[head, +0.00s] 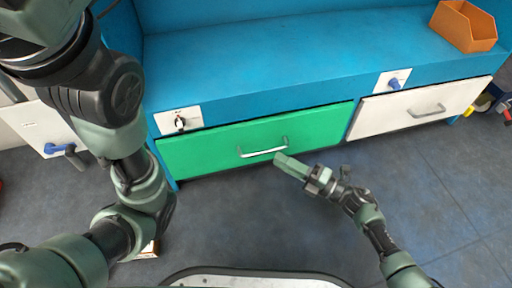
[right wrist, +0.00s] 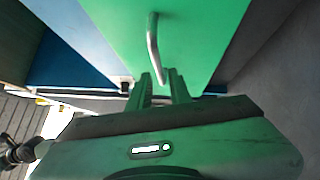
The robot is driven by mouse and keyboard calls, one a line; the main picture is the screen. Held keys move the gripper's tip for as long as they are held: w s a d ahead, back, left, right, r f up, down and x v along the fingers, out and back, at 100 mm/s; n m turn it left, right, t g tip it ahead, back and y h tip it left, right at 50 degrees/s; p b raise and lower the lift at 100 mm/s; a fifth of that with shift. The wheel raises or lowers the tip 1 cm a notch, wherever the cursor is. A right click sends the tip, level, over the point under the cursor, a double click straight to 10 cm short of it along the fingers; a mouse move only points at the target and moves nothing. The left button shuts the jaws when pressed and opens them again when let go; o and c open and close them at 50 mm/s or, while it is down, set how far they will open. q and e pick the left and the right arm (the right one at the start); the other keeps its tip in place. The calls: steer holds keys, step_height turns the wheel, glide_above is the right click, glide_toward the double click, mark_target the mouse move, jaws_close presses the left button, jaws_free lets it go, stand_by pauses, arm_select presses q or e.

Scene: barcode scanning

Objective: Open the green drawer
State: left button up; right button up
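The green drawer (head: 220,145) is in the front of the blue bench, and its front looks flush with the bench face. Its pale bar handle (head: 264,153) is at the middle of the front. My right gripper (head: 278,157) is just right of the handle, its fingers pointing at the drawer. In the right wrist view the two fingers (right wrist: 160,82) are apart, with a gap between them. The near end of the handle (right wrist: 153,45) lines up with that gap; I cannot tell if it touches. My left gripper is out of view.
A white drawer (head: 385,117) with its own handle is to the right. An orange bin (head: 463,27) stands on the blue bench top (head: 290,45) at the right. A switch plate (head: 179,121) is above the green drawer.

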mark_target(265, 151)
steer(key=b+x, duration=0.2)
steer(key=x, duration=0.4)
steer(key=shift+a+r, duration=0.1)
jaws_close()
stand_by(1.3)
